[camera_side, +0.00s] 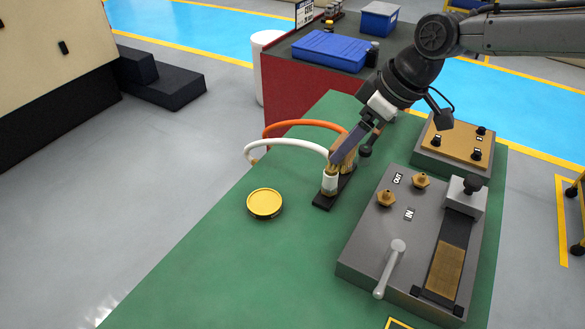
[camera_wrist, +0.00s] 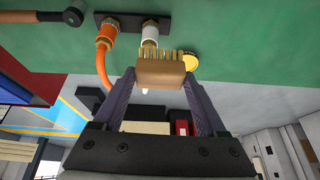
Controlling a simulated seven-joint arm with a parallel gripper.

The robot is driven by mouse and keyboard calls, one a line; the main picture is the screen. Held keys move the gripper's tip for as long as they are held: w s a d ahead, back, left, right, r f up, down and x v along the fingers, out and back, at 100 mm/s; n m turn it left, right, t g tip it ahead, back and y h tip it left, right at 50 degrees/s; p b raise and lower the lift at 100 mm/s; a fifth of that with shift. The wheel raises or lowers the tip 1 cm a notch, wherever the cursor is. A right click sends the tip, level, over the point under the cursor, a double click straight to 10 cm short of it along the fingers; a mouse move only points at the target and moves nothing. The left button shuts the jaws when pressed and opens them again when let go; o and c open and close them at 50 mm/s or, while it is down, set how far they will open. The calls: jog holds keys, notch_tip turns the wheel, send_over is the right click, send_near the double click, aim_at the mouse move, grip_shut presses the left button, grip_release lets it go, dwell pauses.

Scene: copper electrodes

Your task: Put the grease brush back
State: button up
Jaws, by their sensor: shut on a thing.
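My gripper (camera_wrist: 159,79) is shut on a tan block with a row of golden bristles along its edge, which looks like the grease brush (camera_wrist: 161,70). The bristles point away from my palm. In the side view my gripper (camera_side: 362,141) holds the brush (camera_side: 341,155) just above or beside the white hose fitting (camera_side: 330,183), partly hiding the hose ends. I cannot tell whether they touch. A round yellow tin (camera_side: 265,202) sits on the green table to the left; the wrist view shows part of it (camera_wrist: 190,62) behind the brush.
A dark plate (camera_side: 323,202) carries the white fitting and an orange fitting (camera_wrist: 106,33); white (camera_side: 283,141) and orange (camera_side: 300,123) hoses arch from there. A grey machine block (camera_side: 357,243) with a lever (camera_side: 391,266) stands right. The green table (camera_side: 200,264) is clear at front left.

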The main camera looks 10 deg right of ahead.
jog(key=w+a+f, duration=0.2)
jog(key=w+f, duration=0.1)
jog(key=w+a+f, duration=0.2)
jog(key=w+f, duration=0.1)
jog(key=w, duration=0.1)
jog(key=w+a+f, duration=0.2)
jog(key=w+f, duration=0.1)
jog(key=shift+w+a, duration=0.3)
jog(key=shift+a, duration=0.1)
jog(key=shift+w+f, duration=0.15)
jog(key=shift+f, duration=1.6)
jog(key=o, duration=1.4)
jog(key=shift+f, duration=0.15)
